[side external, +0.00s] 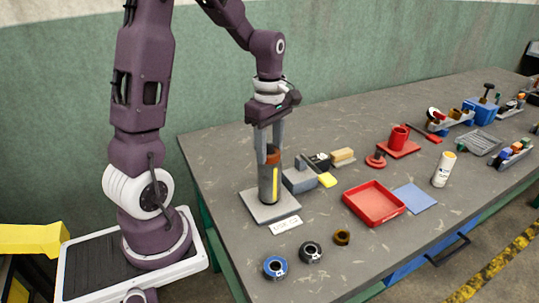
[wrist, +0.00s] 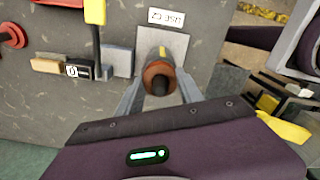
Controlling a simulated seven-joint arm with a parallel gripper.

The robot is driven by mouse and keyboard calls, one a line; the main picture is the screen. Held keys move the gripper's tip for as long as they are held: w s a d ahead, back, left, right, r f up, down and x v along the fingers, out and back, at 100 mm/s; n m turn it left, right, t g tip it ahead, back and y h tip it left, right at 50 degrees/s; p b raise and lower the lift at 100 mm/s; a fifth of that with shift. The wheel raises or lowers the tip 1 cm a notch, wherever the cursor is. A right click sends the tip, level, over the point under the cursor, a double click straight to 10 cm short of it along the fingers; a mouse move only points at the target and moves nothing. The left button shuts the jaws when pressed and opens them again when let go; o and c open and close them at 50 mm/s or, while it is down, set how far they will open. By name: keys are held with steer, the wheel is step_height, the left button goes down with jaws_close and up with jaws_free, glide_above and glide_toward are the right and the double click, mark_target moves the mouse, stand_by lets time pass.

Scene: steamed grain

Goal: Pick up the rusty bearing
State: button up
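A small rust-brown ring (side external: 342,237), which looks like the rusty bearing, lies on the table near its front edge in the side view. It does not show in the wrist view. My gripper (side external: 271,155) is well to its left and above, with fingers pointing down. The fingers are spread at the top of an upright grey cylinder (side external: 268,186) with a yellow stripe and a rust-brown top. In the wrist view the brown top (wrist: 158,75) sits between the fingertips (wrist: 160,82). I cannot tell whether they touch it.
A blue ring (side external: 276,267) and a grey ring (side external: 311,252) lie left of the brown one. The cylinder stands on a grey plate (side external: 256,211). A red tray (side external: 373,218), blue mat (side external: 414,198) and white bottle (side external: 444,170) are to the right.

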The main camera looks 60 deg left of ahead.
jaws_close()
step_height(320, 180, up, 10)
steer(key=shift+r, duration=0.1)
